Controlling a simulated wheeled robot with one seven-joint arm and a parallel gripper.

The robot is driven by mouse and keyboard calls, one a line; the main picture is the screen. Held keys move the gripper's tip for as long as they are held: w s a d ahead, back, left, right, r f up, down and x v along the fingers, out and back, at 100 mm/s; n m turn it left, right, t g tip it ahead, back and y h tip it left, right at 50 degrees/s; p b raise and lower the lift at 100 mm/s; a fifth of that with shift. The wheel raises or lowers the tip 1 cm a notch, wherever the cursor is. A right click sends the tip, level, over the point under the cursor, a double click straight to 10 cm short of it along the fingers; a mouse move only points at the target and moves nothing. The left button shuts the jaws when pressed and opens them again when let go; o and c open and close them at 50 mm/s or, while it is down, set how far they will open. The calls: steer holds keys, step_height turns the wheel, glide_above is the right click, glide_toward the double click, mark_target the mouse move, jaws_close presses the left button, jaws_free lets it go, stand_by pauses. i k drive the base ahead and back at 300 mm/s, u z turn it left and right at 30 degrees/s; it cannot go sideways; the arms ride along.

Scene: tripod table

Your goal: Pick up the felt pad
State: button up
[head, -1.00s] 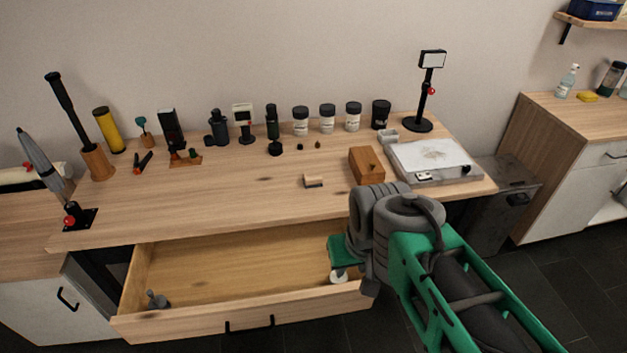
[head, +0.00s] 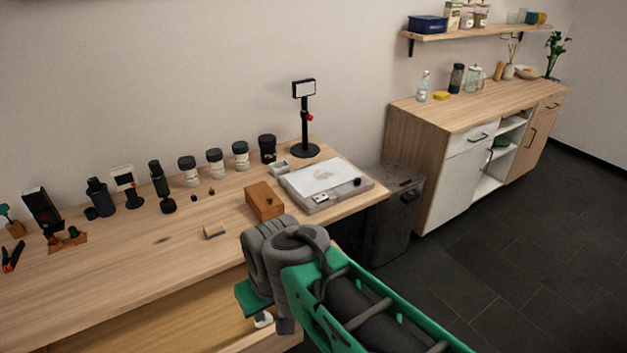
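A small pale block with a dark grey side (head: 214,231) lies on the workbench near its front edge. It may be the felt pad, but I cannot tell for sure. My gripper (head: 263,319) shows only in part, below the green hand and beside my grey wrist. It is over the open drawer, in front of the workbench and to the lower right of the small block. A whitish part shows at its lower end. I cannot see whether its fingers are open or shut.
The open drawer (head: 190,335) juts out below the workbench (head: 110,263). A wooden box (head: 264,201), a grey tray with a white sheet (head: 322,183) and a black lamp stand (head: 305,120) are on the right. Jars line the back. A dark bin (head: 398,215) stands beside the workbench.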

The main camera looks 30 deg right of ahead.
mark_target(214, 229)
steer(key=i, duration=0.8)
steer(key=u, duration=2.1)
